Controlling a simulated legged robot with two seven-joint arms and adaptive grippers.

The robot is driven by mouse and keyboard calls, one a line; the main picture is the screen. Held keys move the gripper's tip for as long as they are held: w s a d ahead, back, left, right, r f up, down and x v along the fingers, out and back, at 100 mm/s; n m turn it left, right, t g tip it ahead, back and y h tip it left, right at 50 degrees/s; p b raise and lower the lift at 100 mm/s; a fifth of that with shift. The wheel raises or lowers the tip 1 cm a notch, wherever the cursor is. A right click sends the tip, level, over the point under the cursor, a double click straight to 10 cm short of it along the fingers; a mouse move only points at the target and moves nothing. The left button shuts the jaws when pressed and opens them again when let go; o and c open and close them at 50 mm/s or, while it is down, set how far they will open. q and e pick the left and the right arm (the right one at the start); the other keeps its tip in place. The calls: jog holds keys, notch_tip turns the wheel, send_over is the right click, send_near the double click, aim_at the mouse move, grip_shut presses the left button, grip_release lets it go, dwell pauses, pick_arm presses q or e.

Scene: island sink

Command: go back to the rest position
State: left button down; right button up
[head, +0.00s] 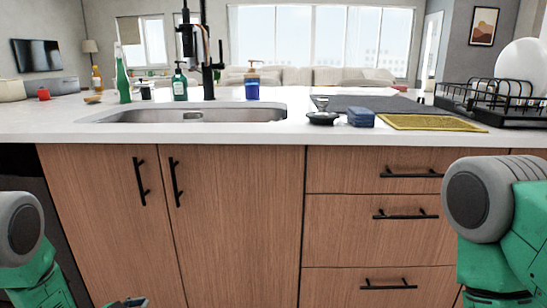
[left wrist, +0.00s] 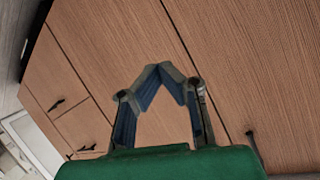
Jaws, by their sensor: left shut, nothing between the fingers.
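My left gripper (left wrist: 159,72) shows in the left wrist view with its two fingertips meeting, shut and empty. Behind it is the wooden cabinet front, with no object between the fingers. In the head view only a small dark part of the left gripper (head: 128,302) shows at the bottom edge, in front of the lower left cabinet door. My green left arm comes in at the bottom left. My green right arm stands at the right, and its gripper is out of view.
The island counter (head: 240,138) is ahead, with a sink (head: 195,115), black faucet (head: 208,60), bottles, a blue sponge (head: 361,117), a yellow cloth (head: 430,123) and a dish rack (head: 500,98). Black handles stick out from the doors and drawers. The countertop edge overhangs the cabinet.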

pick_arm(q)
jog(key=s+d+f+n+g+y, duration=0.1)
jog(key=s+d+f+n+g, duration=0.15)
jog(key=s, duration=0.65)
jog(key=s+d+f+n+g+y, duration=0.1)
jog(key=s+d+g, duration=0.2)
jog(key=s, duration=0.7)
jog(key=s+d+f+n+g+y, duration=0.1)
jog(key=s+d+f+n+g, duration=0.15)
jog(key=s, duration=0.65)
jog(key=s+r+g, duration=0.3)
jog(key=s+g, duration=0.1)
jog(key=s, duration=0.8)
notch_tip(320, 180, up, 14)
jog(key=p, duration=1.4)
jog(key=shift+n+y, duration=0.3)
pick_arm(e)
notch_tip(320, 180, up, 14)
jog(key=shift+a, duration=0.15)
pick_arm(q)
jog(key=shift+w, duration=0.15)
